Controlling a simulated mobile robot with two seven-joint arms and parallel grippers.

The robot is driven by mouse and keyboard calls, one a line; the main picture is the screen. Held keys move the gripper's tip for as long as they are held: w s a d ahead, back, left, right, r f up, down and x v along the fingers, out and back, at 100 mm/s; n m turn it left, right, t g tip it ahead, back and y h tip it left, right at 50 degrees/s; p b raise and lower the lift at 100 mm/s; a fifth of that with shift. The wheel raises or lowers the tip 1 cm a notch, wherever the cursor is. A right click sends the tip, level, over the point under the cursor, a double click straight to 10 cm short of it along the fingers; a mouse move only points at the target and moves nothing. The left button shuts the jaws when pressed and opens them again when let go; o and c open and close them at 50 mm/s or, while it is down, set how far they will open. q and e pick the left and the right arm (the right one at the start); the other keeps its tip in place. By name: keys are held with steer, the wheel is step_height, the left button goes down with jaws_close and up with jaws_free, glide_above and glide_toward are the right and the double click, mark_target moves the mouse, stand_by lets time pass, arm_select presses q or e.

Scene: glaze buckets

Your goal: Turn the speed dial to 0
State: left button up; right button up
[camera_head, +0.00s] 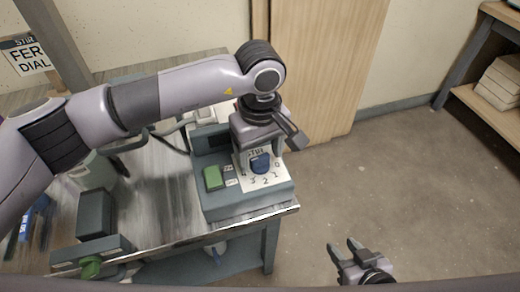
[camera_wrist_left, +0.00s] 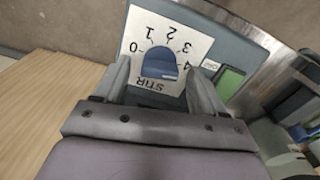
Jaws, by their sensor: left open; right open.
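The blue speed dial (camera_head: 260,163) sits on a white STIR plate (camera_head: 274,183) with numbers around it, on the grey control box (camera_head: 245,207). In the left wrist view the dial (camera_wrist_left: 160,62) shows between the two fingers, with 0 to 4 printed around it. I cannot tell which number it points to. My left gripper (camera_head: 258,158) is over the dial, open, one finger on each side. I cannot tell whether the fingers touch it. My right gripper (camera_head: 346,247) is open and empty, above the floor away from the table.
A green switch (camera_head: 213,178) is on the same box, left of the plate. The box stands at the right end of the metal table (camera_head: 165,185). Dark containers (camera_head: 95,212) stand further left. A wooden panel (camera_head: 315,70) is behind. The floor at the right is clear.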

arm_select(q)
steer(key=c, duration=1.1)
steer(key=shift+o, duration=0.2)
